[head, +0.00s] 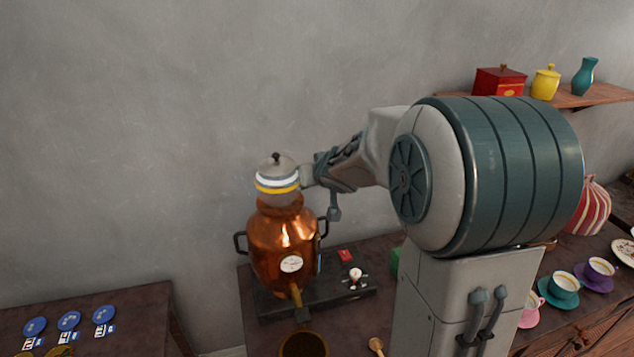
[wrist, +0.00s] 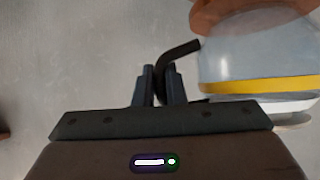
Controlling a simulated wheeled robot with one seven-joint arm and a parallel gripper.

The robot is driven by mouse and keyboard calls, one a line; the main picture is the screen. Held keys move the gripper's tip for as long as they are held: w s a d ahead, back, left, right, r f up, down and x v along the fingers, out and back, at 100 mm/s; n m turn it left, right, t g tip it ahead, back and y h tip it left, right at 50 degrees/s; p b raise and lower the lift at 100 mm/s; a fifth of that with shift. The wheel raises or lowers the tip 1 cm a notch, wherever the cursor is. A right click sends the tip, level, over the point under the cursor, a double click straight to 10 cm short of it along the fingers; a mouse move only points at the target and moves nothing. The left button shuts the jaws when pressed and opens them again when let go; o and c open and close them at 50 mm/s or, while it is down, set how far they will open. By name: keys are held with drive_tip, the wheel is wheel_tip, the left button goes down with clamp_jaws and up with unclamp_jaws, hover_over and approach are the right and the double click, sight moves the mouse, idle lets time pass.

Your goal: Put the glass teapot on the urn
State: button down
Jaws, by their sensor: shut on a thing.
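The glass teapot (head: 277,184), with white and yellow bands and a dark lid knob, is upright right over the top of the copper urn (head: 283,245). I cannot tell whether its base touches the urn. My gripper (head: 308,176) comes in from the right at the teapot's side. In the wrist view my gripper (wrist: 160,88) is shut on the dark handle of the teapot (wrist: 255,60). A copper-coloured part of the urn (wrist: 225,14) shows at the top right there.
The urn stands on a dark base (head: 340,292) with a small white cup (head: 356,275) and a red packet (head: 345,255). A shelf (head: 590,97) holds a red box and jars at upper right. Cups (head: 560,290) stand at right. The wall behind is bare.

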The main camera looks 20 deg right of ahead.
drive_tip(key=shift+r, duration=0.1)
drive_tip(key=shift+f, duration=0.2)
drive_tip(key=c, duration=1.5)
unclamp_jaws()
